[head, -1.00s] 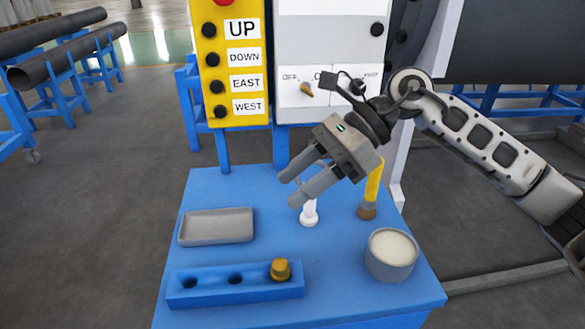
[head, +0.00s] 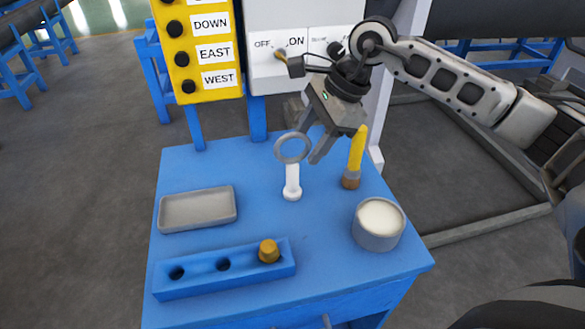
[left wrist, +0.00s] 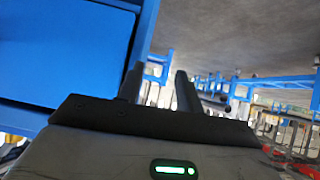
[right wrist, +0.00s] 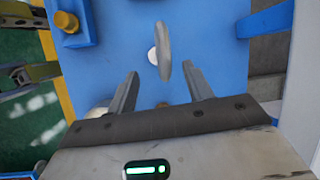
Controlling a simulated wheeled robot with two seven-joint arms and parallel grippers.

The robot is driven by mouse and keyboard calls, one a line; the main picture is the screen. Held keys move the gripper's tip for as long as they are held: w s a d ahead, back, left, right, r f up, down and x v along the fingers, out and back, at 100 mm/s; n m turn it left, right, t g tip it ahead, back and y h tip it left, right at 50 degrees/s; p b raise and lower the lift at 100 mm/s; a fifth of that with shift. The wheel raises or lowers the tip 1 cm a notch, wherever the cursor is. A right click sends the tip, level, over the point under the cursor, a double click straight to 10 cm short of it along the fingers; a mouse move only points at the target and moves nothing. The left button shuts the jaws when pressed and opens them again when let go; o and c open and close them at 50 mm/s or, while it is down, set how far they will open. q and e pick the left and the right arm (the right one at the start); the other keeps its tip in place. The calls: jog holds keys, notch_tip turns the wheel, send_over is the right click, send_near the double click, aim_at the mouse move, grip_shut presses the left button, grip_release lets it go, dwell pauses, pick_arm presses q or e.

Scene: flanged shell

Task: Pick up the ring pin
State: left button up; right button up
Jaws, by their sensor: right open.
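The ring pin stands upright on the blue table, with a grey ring (head: 292,148) on top of a white stem (head: 292,180). My right gripper (head: 308,146) is open just behind and to the right of the ring in the head view. In the right wrist view the ring (right wrist: 163,52) shows nearly edge-on, ahead of and between the two spread fingers (right wrist: 161,70); nothing is held. My left gripper (left wrist: 157,72) shows only in its own wrist view, fingers apart and empty, beside a blue surface.
The blue table (head: 260,215) holds a grey tray (head: 198,208), a blue block with holes (head: 200,280) and a gold plug (head: 269,251), a round pot (head: 379,228) and a yellow-handled tool (head: 357,150) close right of the gripper. A control panel (head: 305,50) stands behind.

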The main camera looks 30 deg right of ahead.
aim_at(301, 155)
jog(key=shift+p+x, duration=0.7)
jog(key=shift+x, duration=2)
grip_shut()
